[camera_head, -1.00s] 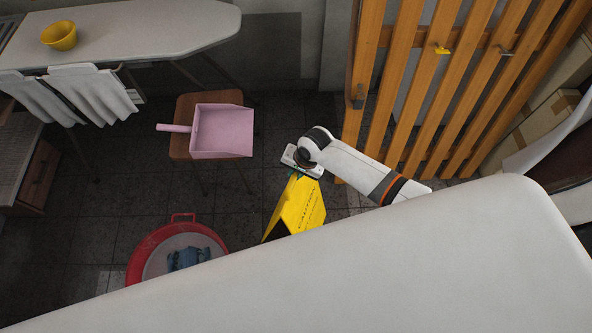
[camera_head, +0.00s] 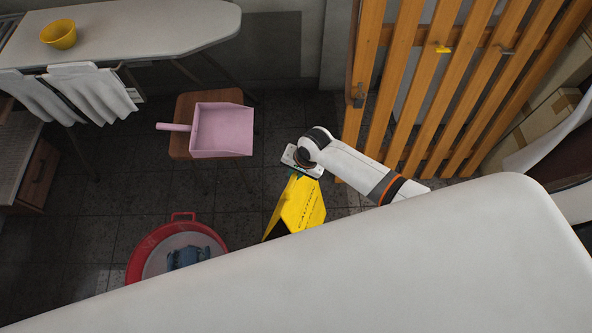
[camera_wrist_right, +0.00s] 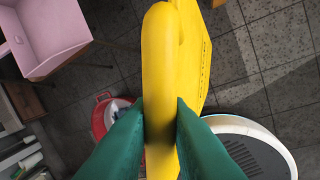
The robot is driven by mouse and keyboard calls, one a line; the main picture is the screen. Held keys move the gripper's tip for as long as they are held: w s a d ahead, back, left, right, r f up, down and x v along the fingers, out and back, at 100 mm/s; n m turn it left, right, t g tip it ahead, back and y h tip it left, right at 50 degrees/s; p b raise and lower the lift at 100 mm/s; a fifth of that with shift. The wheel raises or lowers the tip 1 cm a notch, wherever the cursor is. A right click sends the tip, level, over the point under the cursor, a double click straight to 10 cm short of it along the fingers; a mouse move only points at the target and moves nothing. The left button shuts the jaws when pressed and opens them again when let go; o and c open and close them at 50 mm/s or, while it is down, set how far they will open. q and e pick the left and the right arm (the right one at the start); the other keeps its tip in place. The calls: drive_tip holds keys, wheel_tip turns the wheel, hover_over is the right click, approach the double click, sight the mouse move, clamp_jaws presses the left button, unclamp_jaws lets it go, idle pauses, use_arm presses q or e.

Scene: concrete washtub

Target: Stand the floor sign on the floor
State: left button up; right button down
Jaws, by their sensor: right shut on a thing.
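The yellow floor sign (camera_head: 301,205) hangs below my right gripper (camera_head: 296,174) in the head view, with its two panels spread in an A shape. My white body hides its lower edge, so I cannot tell whether it touches the floor. In the right wrist view, the green fingers of my right gripper (camera_wrist_right: 160,122) are shut on the sign's top edge (camera_wrist_right: 159,60). A lettered panel (camera_wrist_right: 198,70) shows behind it. My left gripper is not in view.
A wooden stool (camera_head: 182,147) holds a pink dustpan (camera_head: 222,130). A red tub (camera_head: 140,262) with blue cloth stands left of the sign. An orange slatted wooden gate (camera_head: 401,85) stands behind right. Dark tiled floor (camera_head: 110,215) is bare at left.

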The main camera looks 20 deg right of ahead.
drive_tip(key=shift+f, duration=0.2)
idle(0.3)
drive_tip(key=c, duration=1.3)
unclamp_jaws()
drive_tip(key=shift+c, duration=0.2)
drive_tip(key=shift+o, duration=0.2)
drive_tip(key=shift+f, duration=0.15)
wheel_tip(320, 180, up, 6)
drive_tip(key=p, duration=0.6)
drive_tip(key=shift+p, duration=0.35)
